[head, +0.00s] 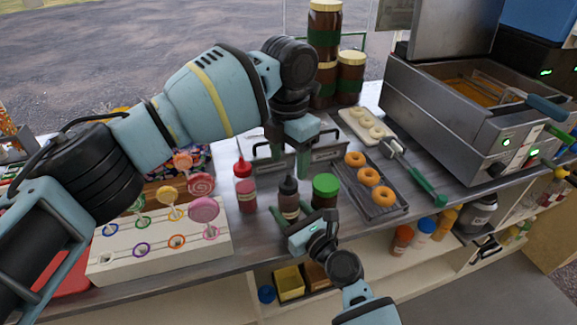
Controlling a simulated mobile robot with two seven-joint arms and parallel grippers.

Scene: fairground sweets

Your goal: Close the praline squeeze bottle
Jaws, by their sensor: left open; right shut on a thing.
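The dark brown squeeze bottle (290,206), which I take as the praline one, stands upright on the counter with a dark pointed top (289,186). My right gripper (296,220) reaches in from the front, low on the counter, and is shut on this bottle's body. My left gripper (291,158) hangs above and slightly behind the bottle, fingers pointing down, open and empty. It is apart from the bottle top. I cannot tell from this view whether the dark top is a separate cap or how firmly it sits.
A red-topped squeeze bottle (245,191) stands to the left and a green-lidded jar (325,188) close to the right. A doughnut tray (391,207), tongs (420,178) and fryer (448,125) lie further right. A lollipop stand (120,265) is at left.

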